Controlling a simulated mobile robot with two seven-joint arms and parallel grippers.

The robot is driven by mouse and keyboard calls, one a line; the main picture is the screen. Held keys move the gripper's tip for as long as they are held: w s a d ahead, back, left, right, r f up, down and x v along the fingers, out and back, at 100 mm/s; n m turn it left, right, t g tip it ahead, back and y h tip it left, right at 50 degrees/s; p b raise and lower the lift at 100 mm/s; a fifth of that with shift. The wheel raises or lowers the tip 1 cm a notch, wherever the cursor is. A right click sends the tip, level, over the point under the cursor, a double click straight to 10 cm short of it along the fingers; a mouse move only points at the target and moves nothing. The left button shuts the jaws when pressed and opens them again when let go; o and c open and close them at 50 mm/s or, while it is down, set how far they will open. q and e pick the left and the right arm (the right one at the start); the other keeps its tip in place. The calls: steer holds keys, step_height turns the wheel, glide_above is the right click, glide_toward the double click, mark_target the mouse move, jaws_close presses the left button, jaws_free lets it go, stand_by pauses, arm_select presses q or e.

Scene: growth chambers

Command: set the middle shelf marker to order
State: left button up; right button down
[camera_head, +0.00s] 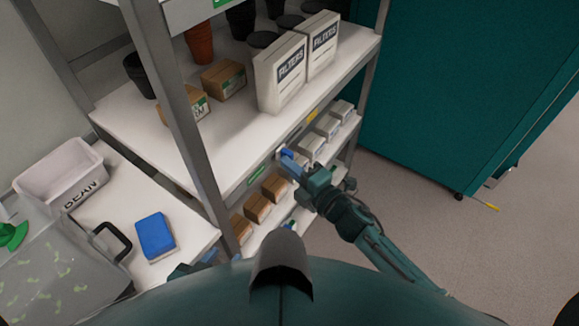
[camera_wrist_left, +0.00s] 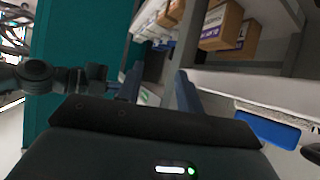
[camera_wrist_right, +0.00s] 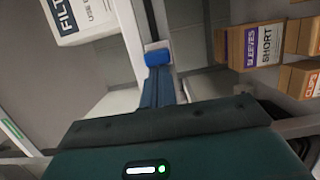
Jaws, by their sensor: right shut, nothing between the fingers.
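The blue tab also shows in the right wrist view (camera_wrist_right: 158,57). My right gripper (camera_head: 291,166) is shut and empty, with its fingertips right at the blue tab. In the right wrist view the closed fingers (camera_wrist_right: 160,76) point at the tab; whether they touch it I cannot tell. My left gripper (camera_wrist_left: 158,88) is open and empty, low near the bench. The marker's wording is not readable.
A green label (camera_head: 256,174) and a yellow label (camera_head: 312,116) sit on the same shelf edge. Filter boxes (camera_head: 281,73) stand above, small cartons (camera_head: 258,207) below. A blue box (camera_head: 155,236) lies on the bench at left.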

steer(key=w+d, duration=0.1)
steer(key=w+d+b, duration=0.1)
steer(key=w, duration=0.1)
steer(key=w+d, duration=0.2)
steer(key=shift+w, duration=0.25)
arm_select(q)
steer(key=shift+w+d+f, duration=0.1)
steer(key=shift+f, duration=0.1)
arm_select(e)
steer(key=shift+w+d, duration=0.15)
steer(key=shift+w, duration=0.05)
arm_select(q)
steer(key=shift+f, duration=0.1)
arm_select(e)
steer(key=shift+s, duration=0.1)
